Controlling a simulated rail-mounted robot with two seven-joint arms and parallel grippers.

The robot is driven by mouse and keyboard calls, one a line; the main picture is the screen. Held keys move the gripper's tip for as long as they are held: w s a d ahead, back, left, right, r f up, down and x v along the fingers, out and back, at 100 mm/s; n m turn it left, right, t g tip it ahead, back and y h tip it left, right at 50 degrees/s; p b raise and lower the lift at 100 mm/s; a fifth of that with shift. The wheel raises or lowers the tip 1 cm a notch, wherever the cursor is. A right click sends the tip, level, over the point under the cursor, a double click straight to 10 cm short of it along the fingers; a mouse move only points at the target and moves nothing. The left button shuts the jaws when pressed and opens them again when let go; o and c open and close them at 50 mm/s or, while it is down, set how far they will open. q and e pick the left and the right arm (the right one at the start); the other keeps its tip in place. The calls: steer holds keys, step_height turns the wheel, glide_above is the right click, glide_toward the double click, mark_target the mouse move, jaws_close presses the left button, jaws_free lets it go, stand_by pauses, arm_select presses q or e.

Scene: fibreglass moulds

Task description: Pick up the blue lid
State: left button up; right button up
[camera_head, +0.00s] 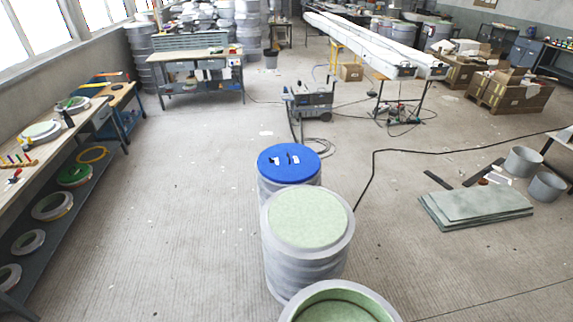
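The blue lid (272,168) is round and lies flat on top of a grey cylindrical mould stack (266,191) near the middle of the head view. Small white and dark marks or fittings show on its top. Neither of my grippers is in view, and nothing touches the lid from above.
In front of the lid stand a grey cylinder with a pale green top (308,218) and another green-lined mould (340,303). Workbenches (62,190) line the left. Green-grey sheets (474,206) lie right, near grey buckets (524,161). A black cable (373,180) crosses the otherwise fairly open floor.

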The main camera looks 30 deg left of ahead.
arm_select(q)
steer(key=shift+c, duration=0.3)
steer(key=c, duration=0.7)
